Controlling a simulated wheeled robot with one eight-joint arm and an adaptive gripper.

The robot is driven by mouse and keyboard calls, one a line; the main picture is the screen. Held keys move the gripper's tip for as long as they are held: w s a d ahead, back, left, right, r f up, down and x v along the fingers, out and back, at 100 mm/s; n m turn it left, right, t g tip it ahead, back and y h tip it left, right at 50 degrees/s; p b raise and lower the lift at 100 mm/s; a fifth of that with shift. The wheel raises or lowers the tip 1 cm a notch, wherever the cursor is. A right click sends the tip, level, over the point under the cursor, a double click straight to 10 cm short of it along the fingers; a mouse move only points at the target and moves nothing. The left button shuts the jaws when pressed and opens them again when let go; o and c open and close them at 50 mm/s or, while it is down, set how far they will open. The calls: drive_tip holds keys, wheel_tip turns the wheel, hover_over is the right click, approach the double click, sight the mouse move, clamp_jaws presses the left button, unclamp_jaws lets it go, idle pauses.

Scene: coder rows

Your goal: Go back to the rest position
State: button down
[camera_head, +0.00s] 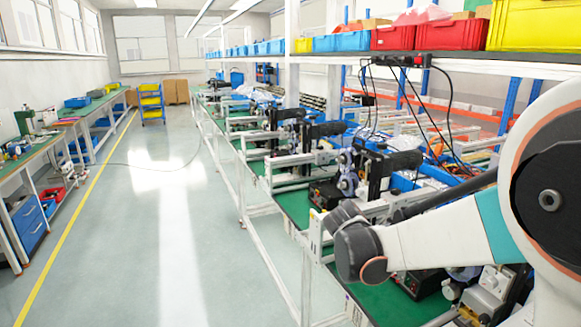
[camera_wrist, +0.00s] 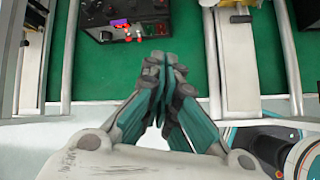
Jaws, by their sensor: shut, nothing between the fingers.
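My gripper (camera_wrist: 162,62) shows in the wrist view with its teal and grey fingers pressed together and nothing between them. It hangs over the front edge of a green bench top (camera_wrist: 120,75). A black control box (camera_wrist: 125,20) with red lights and knobs sits on the bench just beyond the fingertips, and the fingers look apart from it. In the head view my white and teal arm reaches in from the right over the bench row. The gripper's fingers cannot be made out there.
Machines (camera_head: 375,165) with metal rails line the long bench on the right. A shelf above holds red bins (camera_head: 452,35) and yellow bins (camera_head: 533,25). A workbench (camera_head: 22,150) stands at the left, and a yellow rack (camera_head: 151,102) at the back. The aisle floor (camera_head: 150,220) is clear.

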drive_tip(key=s+a+r+m+t+y, duration=0.1)
drive_tip(key=s+a+r+m+y, duration=0.1)
drive_tip(key=s+m, duration=0.4)
drive_tip(key=s+a+r+m+t+y, duration=0.1)
drive_tip(key=s+a+r+m+y, duration=0.1)
drive_tip(key=s+m, duration=0.4)
drive_tip(key=s+a+r+m+t+y, duration=0.1)
drive_tip(key=s+m, duration=0.6)
drive_tip(key=s, duration=0.7)
drive_tip(key=shift+a+r+y, duration=0.55)
drive_tip(key=shift+a+y, duration=0.1)
drive_tip(key=shift+y, duration=0.45)
